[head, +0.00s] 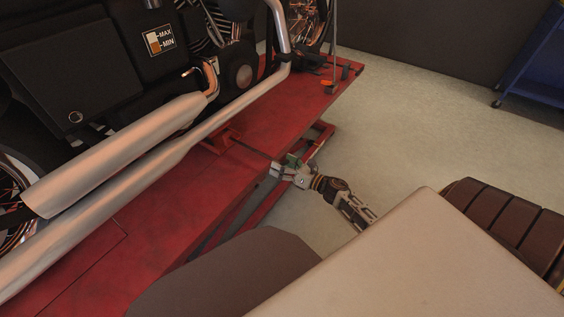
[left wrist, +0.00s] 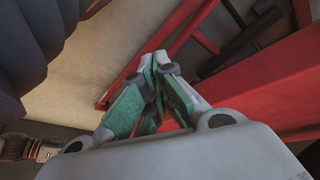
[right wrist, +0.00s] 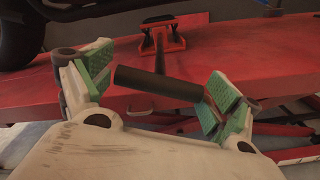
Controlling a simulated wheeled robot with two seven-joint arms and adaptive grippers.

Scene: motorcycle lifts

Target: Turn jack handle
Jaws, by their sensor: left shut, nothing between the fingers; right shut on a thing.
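The jack handle shows in the right wrist view as a black crossbar (right wrist: 158,83) on a thin rod. The rod runs to a small red jack bracket (right wrist: 163,43) on the lift. My right gripper (right wrist: 160,84) is shut on the crossbar, with its green pads at the bar's two ends. In the head view, the right gripper (head: 285,170) is at the lift's near edge, and the rod (head: 253,150) leads away from it. My left gripper (left wrist: 158,68) is shut and empty in the left wrist view, its green-padded fingers together; the head view does not show it.
A red motorcycle lift (head: 190,200) fills the left and middle, with a motorcycle on it. Its silver exhaust pipes (head: 130,150) run along the near side. Red lift bars (left wrist: 180,45) lie close to the left gripper. Pale floor (head: 440,130) is clear on the right, before a blue cart (head: 535,70).

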